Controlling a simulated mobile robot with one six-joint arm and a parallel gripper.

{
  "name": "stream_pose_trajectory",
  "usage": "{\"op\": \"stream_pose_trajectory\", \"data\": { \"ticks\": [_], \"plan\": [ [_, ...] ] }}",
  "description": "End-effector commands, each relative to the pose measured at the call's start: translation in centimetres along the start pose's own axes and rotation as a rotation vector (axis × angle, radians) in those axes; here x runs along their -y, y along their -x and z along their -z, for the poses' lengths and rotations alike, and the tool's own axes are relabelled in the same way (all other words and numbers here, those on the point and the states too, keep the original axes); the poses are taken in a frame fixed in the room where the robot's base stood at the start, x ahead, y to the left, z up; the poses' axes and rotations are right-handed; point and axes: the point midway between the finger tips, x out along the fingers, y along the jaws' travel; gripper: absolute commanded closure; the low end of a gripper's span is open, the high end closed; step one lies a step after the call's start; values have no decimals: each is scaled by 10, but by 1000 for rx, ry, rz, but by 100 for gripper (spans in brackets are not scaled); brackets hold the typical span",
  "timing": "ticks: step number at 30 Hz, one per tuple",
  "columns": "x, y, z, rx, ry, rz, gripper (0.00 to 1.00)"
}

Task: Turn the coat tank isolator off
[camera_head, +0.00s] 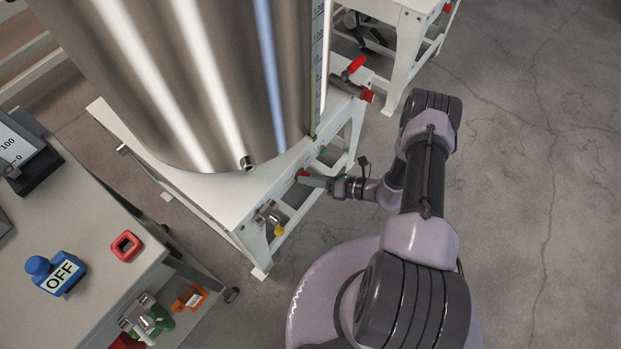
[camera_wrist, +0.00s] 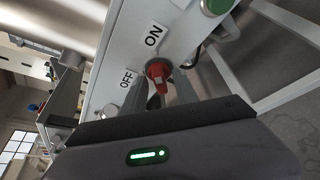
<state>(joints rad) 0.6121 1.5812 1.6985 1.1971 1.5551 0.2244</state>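The isolator's red rotary knob (camera_wrist: 158,71) sits on the white panel of the tank stand, with an ON label (camera_wrist: 154,35) above it and an OFF label (camera_wrist: 127,78) to its left. Which way the knob points is hard to tell. My gripper (camera_wrist: 158,88) is open, with one grey finger on each side below the knob; I cannot tell whether either finger touches it. In the head view my gripper (camera_head: 309,179) reaches left to the red knob (camera_head: 301,174) on the side of the stand. The labels are not readable there.
A large steel tank (camera_head: 215,80) stands on the white stand (camera_head: 215,195). A red-handled valve (camera_head: 356,65) is at its back right. A green button (camera_wrist: 216,5) is on the panel. Floor at right is clear.

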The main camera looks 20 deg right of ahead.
Motion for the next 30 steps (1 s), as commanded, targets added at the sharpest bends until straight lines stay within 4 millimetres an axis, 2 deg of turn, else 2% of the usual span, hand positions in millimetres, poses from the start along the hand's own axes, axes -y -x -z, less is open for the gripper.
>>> {"op": "stream_pose_trajectory", "data": {
  "ticks": [1, 5, 17, 30],
  "plan": [
    [0, 0, 0, 0, 0, 0, 75],
    [0, 0, 0, 0, 0, 0, 100],
    [-2, 1, -1, -1, 68, 29, 100],
    [-6, 1, -1, -2, 411, 171, 100]
  ]
}}
